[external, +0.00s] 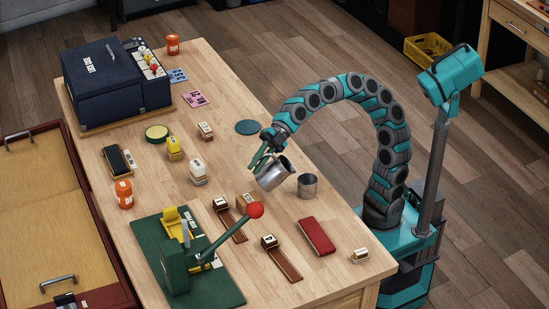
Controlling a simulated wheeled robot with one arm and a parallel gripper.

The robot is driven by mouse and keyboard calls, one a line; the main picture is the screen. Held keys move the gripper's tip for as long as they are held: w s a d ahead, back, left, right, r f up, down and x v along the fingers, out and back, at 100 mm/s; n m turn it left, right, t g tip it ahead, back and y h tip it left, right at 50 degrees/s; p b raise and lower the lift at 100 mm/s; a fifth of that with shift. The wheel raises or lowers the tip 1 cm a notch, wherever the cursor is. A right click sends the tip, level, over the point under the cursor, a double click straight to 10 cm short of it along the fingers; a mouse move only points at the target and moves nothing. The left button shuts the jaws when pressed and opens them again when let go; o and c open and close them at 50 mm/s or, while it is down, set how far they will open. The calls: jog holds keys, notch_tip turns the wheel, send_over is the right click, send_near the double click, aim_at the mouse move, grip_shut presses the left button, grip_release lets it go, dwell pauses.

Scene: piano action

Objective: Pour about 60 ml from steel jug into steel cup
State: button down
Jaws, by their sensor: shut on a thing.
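The steel jug (274,173) is in my gripper (264,157), held above the table and tilted, with its mouth end toward the right. My gripper is shut on the jug at its upper left side. The steel cup (308,186) stands upright on the table just right of the jug. No stream of liquid is visible, and the contents of both are too small to make out.
The wooden table (215,85) also bears a green press (178,262) with a red-knobbed lever (256,210), a red case (317,236), a blue-green disc (247,127) and a dark blue box (115,85). Small wooden blocks stand near the jug. The table's right edge lies beyond the cup.

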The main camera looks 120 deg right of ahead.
jog(key=shift+w+d+f, duration=0.15)
jog(key=shift+w+f, duration=0.05)
jog(key=shift+f, duration=0.05)
jog(key=shift+w+g, duration=0.1)
jog(key=shift+g, duration=0.2)
dwell(0.4)
jog(key=w+d+f+m+g+y+p, duration=0.1)
jog(key=w+d+f+m+g+p, duration=0.1)
jog(key=w+d+f+g+p, duration=0.1)
jog(key=shift+w+d+g+p, duration=0.6)
jog(key=shift+w+d+g, duration=0.15)
jog(key=shift+w+g, duration=0.15)
jog(key=shift+w+d+f+g+y, duration=0.15)
jog(key=shift+g+y, duration=0.15)
jog(key=shift+g, duration=0.3)
jog(key=shift+d+g, duration=0.1)
jog(key=shift+g, duration=0.3)
jog(key=shift+r, duration=0.2)
